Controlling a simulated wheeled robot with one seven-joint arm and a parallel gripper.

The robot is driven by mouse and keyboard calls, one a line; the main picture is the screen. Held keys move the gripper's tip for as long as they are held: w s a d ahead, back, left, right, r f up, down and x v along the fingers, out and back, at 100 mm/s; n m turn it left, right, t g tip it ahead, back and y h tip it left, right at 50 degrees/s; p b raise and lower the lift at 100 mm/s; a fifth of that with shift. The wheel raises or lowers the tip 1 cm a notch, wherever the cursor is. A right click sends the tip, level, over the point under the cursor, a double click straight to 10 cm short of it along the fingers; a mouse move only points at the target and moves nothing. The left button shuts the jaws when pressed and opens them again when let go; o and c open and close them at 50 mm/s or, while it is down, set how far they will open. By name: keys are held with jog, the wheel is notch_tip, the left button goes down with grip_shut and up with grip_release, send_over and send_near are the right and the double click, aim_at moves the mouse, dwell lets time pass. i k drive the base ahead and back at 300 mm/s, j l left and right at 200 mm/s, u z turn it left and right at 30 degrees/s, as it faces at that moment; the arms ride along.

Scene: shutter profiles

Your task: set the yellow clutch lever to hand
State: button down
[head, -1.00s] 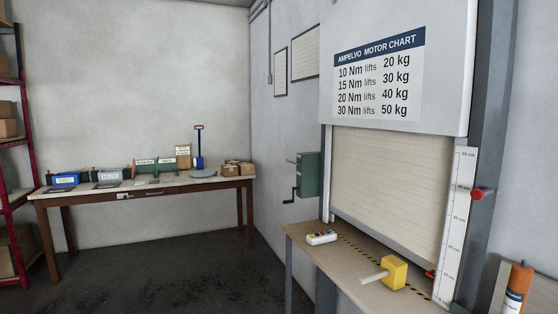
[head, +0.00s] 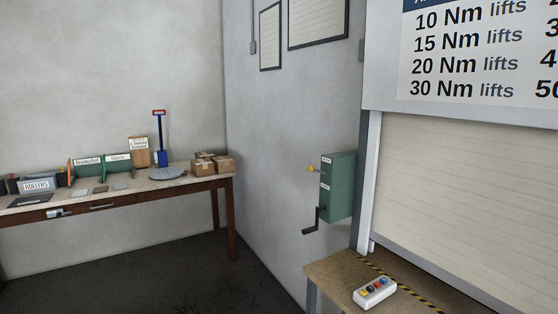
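The yellow clutch lever (head: 312,169) sticks out to the left from the upper part of a green wall box (head: 338,187). The box has small white labels, one near the lever and one below it, too small to read. A dark hand crank (head: 315,222) hangs from the lower part of the box. The box is mounted on the wall just left of the shutter. My gripper is not in the head view, so its state is not shown.
A shutter (head: 465,190) stands at the right above a ledge (head: 330,272) bearing a push-button control box (head: 375,292). A workbench (head: 130,194) with bins, cartons (head: 213,164) and a blue stand (head: 161,140) lines the left wall. Dark floor (head: 170,278) between them is clear.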

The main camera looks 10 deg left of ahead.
aim_at(309, 169)
jog(key=i+j+u, duration=0.1)
jog(key=i+j, duration=0.25)
jog(key=i+j+u, duration=0.1)
jog(key=i+j, duration=0.2)
jog(key=i, duration=0.3)
